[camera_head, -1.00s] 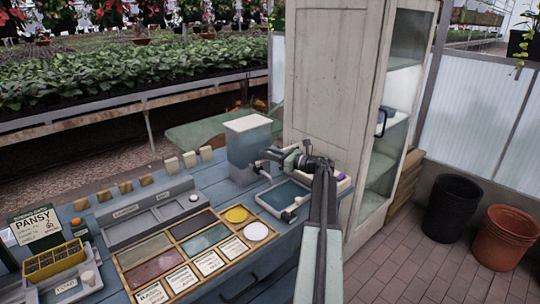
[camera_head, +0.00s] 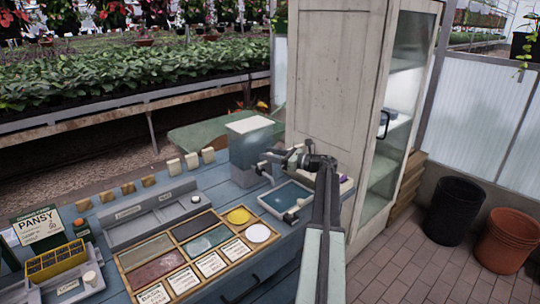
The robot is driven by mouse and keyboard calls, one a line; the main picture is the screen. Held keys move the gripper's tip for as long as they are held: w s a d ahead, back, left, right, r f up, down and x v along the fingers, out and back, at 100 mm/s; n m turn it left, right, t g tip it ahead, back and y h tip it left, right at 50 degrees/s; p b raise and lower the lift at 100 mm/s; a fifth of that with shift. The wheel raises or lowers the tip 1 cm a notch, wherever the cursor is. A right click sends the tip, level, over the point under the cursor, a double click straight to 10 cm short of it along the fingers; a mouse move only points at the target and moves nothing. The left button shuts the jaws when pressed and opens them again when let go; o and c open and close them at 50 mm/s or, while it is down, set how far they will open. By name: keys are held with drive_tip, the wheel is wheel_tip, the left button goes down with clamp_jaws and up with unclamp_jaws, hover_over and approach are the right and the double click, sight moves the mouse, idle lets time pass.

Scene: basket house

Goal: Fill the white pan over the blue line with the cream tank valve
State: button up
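The tank (camera_head: 246,150) is a grey-blue see-through box with a white lid, standing at the back right of the blue bench. The white pan (camera_head: 262,203), a shallow tray with a pale rim and a bluish inside, lies in front of and to the right of it. My gripper (camera_head: 264,166) is at the tank's lower right side, above the pan's back edge. The cream valve cannot be made out apart from my gripper, and whether the fingers touch it is unclear. The fingers are too small to tell open or shut. The blue line and water level cannot be made out.
A wooden divided tray (camera_head: 117,264) with coloured panels, labels, a yellow disc and a white disc lies left of the pan. A grey tray (camera_head: 112,244) is behind it. A white cabinet (camera_head: 330,70) stands close behind my arm. Pots (camera_head: 455,210) stand on the floor at right.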

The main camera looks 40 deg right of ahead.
drive_tip(key=v, duration=0.7)
drive_tip(key=shift+s+d, duration=0.15)
drive_tip(key=shift+s, duration=0.25)
